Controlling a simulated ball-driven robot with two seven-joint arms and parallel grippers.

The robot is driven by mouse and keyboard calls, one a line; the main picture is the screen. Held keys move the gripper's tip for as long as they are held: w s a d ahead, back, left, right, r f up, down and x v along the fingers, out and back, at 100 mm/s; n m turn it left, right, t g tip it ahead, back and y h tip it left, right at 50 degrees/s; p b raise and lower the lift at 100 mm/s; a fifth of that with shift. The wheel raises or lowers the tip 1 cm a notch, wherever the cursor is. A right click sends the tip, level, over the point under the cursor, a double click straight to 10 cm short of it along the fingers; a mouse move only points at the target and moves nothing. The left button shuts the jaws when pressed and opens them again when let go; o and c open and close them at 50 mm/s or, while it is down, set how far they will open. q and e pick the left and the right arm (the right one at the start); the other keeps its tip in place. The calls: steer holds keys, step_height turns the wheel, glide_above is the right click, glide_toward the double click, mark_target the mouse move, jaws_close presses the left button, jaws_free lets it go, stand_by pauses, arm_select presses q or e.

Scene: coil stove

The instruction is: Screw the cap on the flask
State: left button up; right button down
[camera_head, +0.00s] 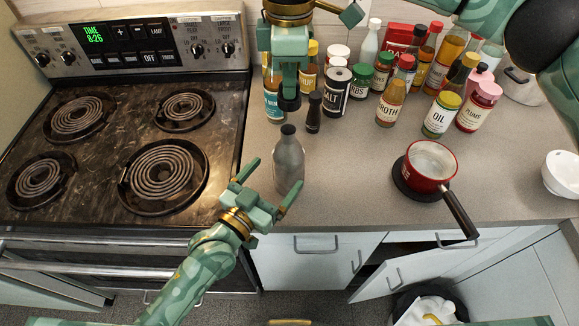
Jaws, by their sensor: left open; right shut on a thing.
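The flask (289,160) is a grey bottle with a dark neck, standing upright on the counter just right of the stove. My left gripper (271,182) is open at the flask's lower left, one finger to its left and the other in front of its base. I cannot tell whether either finger touches it. My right gripper (289,97) points down above the flask's neck, shut on a small dark thing, which looks like the cap (289,104). The cap is mostly hidden by the fingers and appears apart from the neck.
A black shaker (314,113) stands close right of my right gripper. Behind are several bottles and jars, including a salt can (336,92). A red pot (430,160) sits at right, its handle over the front edge. The coil stove (120,150) is at left. Counter between flask and pot is clear.

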arm_select(q)
steer(key=x, duration=0.8)
steer(key=shift+a, duration=0.15)
steer(key=shift+w, duration=0.2)
arm_select(e)
steer(key=shift+a, duration=0.15)
arm_select(q)
steer(key=c, duration=1.5)
arm_select(e)
glide_above(288, 129)
steer(key=shift+f, duration=2.5)
steer(key=shift+f, duration=0.9)
steer(key=shift+f, duration=0.55)
